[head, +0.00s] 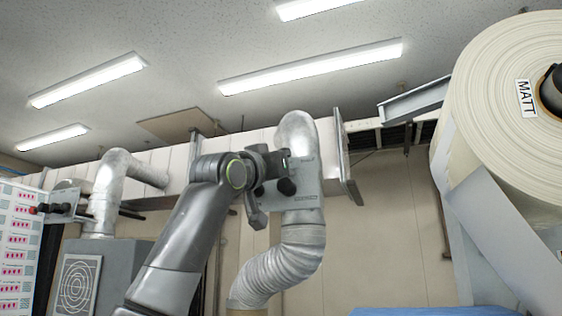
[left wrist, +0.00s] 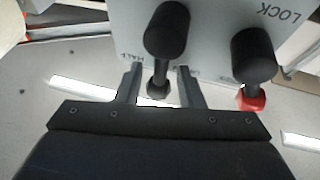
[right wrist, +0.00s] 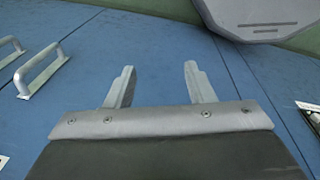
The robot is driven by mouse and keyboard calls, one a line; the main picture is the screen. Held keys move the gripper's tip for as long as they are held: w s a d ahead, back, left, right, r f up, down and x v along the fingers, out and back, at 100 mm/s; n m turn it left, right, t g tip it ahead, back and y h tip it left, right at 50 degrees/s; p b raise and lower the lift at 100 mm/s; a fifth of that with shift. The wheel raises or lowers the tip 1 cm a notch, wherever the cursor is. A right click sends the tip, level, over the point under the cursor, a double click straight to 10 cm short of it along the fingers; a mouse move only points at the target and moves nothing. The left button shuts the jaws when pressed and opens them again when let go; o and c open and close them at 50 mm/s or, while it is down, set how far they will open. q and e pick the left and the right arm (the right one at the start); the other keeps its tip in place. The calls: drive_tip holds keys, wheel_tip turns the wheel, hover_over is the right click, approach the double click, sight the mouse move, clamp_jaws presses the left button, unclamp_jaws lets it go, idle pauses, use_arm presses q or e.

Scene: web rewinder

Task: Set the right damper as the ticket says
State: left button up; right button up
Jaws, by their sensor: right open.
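The right damper's pale plate (head: 306,182) sits on a silver duct in the head view. In the left wrist view the plate (left wrist: 212,30) is upside down, with LOCK and other partly hidden lettering. Two black knobs stick out: one (left wrist: 167,28) ends at a dark hexagonal piece, the other (left wrist: 253,52) at a red one (left wrist: 251,98). My left gripper (left wrist: 160,85) is open, its fingers either side of the dark hexagonal piece with gaps visible. In the head view my left arm covers part of the plate. My right gripper (right wrist: 157,85) is open and empty. I cannot make out a ticket.
A second damper plate with a red knob (head: 43,208) is at far left, above a grey cabinet (head: 105,262). A large paper roll marked MATT (head: 500,100) is at right. Below my right gripper is a blue surface (right wrist: 150,40) with metal handles (right wrist: 42,72).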

use_arm(q)
drive_tip(key=shift+c, duration=0.2)
clamp_jaws()
drive_tip(key=shift+d+m, duration=0.1)
drive_tip(key=shift+m, duration=0.3)
drive_tip(key=shift+s+d+f+m+g+h, duration=0.1)
drive_tip(key=shift+d+m+g+h, duration=0.4)
drive_tip(key=shift+m, duration=0.9)
drive_tip(key=shift+s+d+f+m+g+h, duration=0.15)
drive_tip(key=shift+m+g+h, duration=0.1)
drive_tip(key=shift+m+g, duration=0.9)
drive_tip(key=shift+s+d+r+m+g+h, duration=0.1)
drive_tip(key=shift+d+m+g+h, duration=0.25)
drive_tip(key=shift+m, duration=1.3)
